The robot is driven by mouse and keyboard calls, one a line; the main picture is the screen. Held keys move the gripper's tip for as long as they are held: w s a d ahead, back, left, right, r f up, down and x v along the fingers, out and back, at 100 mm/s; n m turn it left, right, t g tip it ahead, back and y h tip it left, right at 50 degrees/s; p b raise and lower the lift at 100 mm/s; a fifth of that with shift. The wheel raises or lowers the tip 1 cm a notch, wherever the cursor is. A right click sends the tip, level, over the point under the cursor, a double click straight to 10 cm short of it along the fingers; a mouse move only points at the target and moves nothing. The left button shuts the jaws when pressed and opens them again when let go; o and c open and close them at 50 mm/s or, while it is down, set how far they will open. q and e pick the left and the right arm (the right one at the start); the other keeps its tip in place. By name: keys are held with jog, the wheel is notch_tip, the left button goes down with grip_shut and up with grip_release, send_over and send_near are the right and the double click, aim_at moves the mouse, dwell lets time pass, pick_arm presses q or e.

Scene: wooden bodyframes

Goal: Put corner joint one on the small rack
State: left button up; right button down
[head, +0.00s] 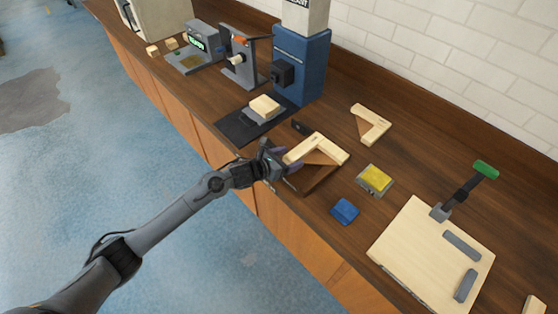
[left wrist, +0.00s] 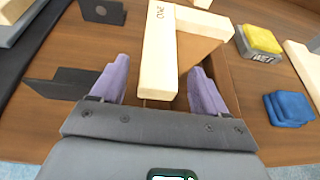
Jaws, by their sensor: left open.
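A pale wooden L-shaped corner joint (head: 335,150) lies over a brown wooden support (head: 322,176) near the counter's front edge. In the left wrist view, the corner joint (left wrist: 158,60) has dark lettering on one leg, too small to read surely. My left gripper (head: 281,167) is open, its purple fingers on either side of that leg. Gaps show between fingers and wood, so it is not gripped. A second pale L-shaped joint (head: 374,122) lies farther back, near the wall. I cannot tell which piece is the small rack. My right gripper is not in view.
A dark bracket (head: 300,127) stands behind the joint. A yellow sponge (head: 376,177) in a grey tray and a blue block (head: 344,211) sit to the right. Beyond them is a pale board (head: 415,245) with a green-handled clamp (head: 485,169). A blue machine (head: 303,65) stands behind.

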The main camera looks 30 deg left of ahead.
pick_arm(q)
jog(key=v, duration=1.2)
jog(key=s+d+f+n+g+y, duration=0.1)
jog(key=s+d+f+n+y, duration=0.15)
jog(key=s+n, duration=0.65)
jog(key=s+d+f+n+g+y, duration=0.2)
jog(key=s+d+f+n, duration=0.2)
jog(key=n, duration=0.8)
jog(key=s+a+f+n+g, duration=0.1)
jog(key=s+n+g, duration=0.4)
jog(key=s+n, duration=1.1)
jog(key=shift+n+g+y, duration=0.4)
jog(key=shift+n+y, duration=0.05)
jog(key=shift+n, duration=0.25)
jog(key=shift+f, duration=0.15)
notch_tip(320, 180, up, 27)
jog(key=p, duration=2.7)
